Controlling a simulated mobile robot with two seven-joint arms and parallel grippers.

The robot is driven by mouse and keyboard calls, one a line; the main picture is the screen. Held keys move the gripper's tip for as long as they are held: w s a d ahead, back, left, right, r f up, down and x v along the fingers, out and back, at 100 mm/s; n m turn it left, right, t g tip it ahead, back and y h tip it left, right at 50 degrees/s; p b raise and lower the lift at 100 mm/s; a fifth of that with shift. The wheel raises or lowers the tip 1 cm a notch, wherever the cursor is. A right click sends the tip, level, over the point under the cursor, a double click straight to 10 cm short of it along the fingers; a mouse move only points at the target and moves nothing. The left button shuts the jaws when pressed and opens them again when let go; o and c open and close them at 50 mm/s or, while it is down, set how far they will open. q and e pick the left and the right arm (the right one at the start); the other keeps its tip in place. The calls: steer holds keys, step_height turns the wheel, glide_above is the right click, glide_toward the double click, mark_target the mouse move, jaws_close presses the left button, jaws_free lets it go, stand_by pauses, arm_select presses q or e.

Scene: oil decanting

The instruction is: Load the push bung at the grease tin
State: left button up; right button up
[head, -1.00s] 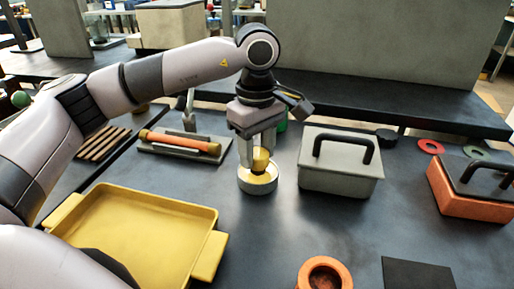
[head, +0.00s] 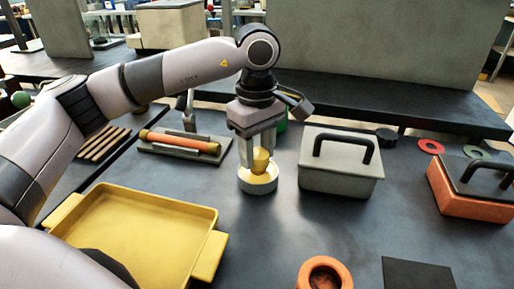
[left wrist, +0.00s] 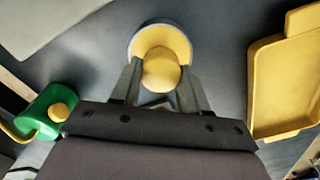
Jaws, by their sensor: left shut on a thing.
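The grease tin (head: 258,188) is a short, pale round tin with yellow inside its rim, standing on the dark bench in the head view. It also shows in the left wrist view (left wrist: 133,44). My left gripper (head: 260,158) points down over the tin and is shut on the yellow push bung (head: 261,162). In the left wrist view the bung's round yellow top (left wrist: 161,70) sits between the fingertips and overlaps the tin's opening. The bung's lower end is at the tin's mouth; whether it touches is unclear. My right gripper is out of view.
A yellow tray (head: 140,230) lies front left, and a grey box with a black handle (head: 340,175) stands close right of the tin. An orange cylinder in a holder (head: 180,142) is behind left. An orange ring-shaped pot (head: 325,275) is in front. A green object (left wrist: 45,112) is nearby.

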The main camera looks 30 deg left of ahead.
mark_target(257, 152)
arm_select(q)
steer(key=shift+r+p, duration=2.45)
steer(key=shift+r, duration=1.05)
